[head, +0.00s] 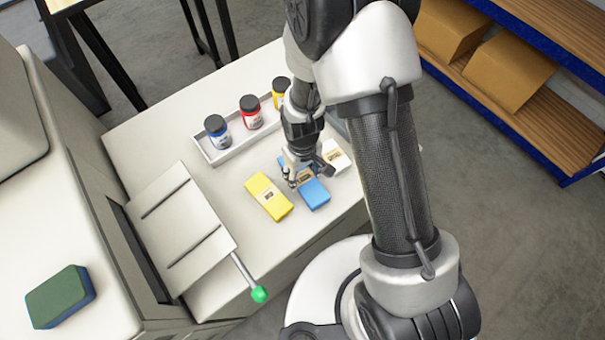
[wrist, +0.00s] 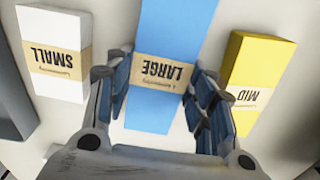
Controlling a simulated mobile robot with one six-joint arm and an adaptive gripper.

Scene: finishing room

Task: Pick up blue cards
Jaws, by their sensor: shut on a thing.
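The blue cards (head: 315,194) are a long stack with a tan paper band, lying on the white table between a yellow and a white stack. In the wrist view the blue cards (wrist: 178,38) run between my fingers, and the band reads "LARGE". My gripper (head: 303,178) is over the middle of the stack, and it also shows in the wrist view (wrist: 160,90). Its two fingers are shut on the sides of the blue cards at the band. In the head view my gripper hides part of the stack. I cannot tell whether it is clear of the table.
Yellow cards (head: 268,196) marked "MID" lie close on one side, white cards (head: 336,156) marked "SMALL" on the other. Behind, a white tray (head: 208,157) holds blue, red and yellow jars. A flat plate with a green-knobbed lever (head: 259,294) is at left. A green-and-blue block (head: 60,296) lies further left.

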